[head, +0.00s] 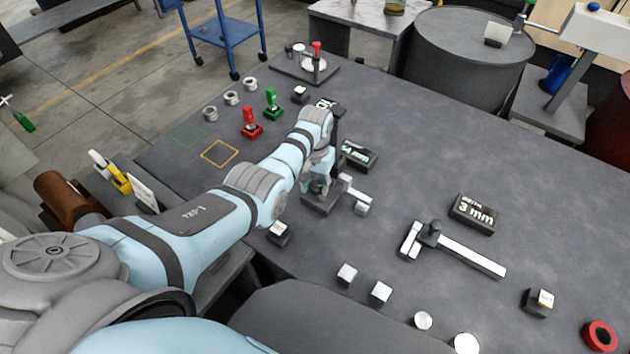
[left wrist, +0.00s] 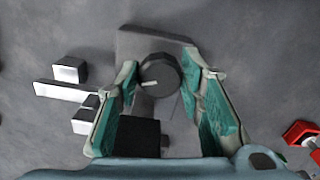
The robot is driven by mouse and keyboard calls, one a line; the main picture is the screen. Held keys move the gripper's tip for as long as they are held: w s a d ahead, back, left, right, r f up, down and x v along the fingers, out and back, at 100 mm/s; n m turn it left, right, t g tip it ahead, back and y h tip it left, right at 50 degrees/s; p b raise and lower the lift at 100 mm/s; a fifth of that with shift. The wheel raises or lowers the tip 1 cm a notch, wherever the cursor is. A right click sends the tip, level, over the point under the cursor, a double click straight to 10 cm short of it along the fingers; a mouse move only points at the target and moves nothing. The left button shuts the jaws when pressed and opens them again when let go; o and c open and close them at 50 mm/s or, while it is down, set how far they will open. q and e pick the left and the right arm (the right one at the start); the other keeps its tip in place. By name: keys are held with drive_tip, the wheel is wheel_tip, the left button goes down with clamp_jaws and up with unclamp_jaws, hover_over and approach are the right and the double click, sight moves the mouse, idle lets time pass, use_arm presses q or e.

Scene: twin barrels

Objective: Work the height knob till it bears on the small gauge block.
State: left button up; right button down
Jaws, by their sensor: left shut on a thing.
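My left gripper (head: 318,182) is down at the height gauge (head: 318,205) near the middle of the table. In the left wrist view, its green-padded fingers (left wrist: 168,80) stand on either side of the dark round height knob (left wrist: 158,70), which has a white pointer mark. They are shut on it. A pale bar (left wrist: 60,92) sticks out left of the gauge base there, with a small metal block (left wrist: 70,70) and another pale block (left wrist: 84,122) beside it. I cannot tell which is the small gauge block, or whether anything bears on it. My right gripper is not in view.
A dark "3 mm" sign (head: 474,213) and another sign (head: 359,155) lie nearby. A T-shaped metal tool (head: 470,258), small blocks (head: 380,292) and a red ring (head: 601,336) are right and in front. Red (head: 251,123) and green (head: 273,103) pieces stand behind left.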

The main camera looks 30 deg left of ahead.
use_arm(q)
drive_tip(key=n, duration=0.2)
drive_tip(key=shift+w+r+n+p, duration=0.1)
drive_tip(key=shift+n+p, duration=0.3)
drive_tip(key=n, duration=0.2)
drive_tip(key=shift+n, duration=0.3)
drive_tip(key=n, duration=0.3)
drive_tip(key=shift+d+n+p, duration=0.1)
drive_tip(key=shift+n+p, duration=0.2)
drive_tip(key=shift+p, duration=0.1)
drive_tip(key=shift+w+n, duration=0.1)
drive_tip(key=shift+n, duration=1.6)
drive_tip(key=o, duration=1.2)
drive_tip(key=shift+c, duration=0.2)
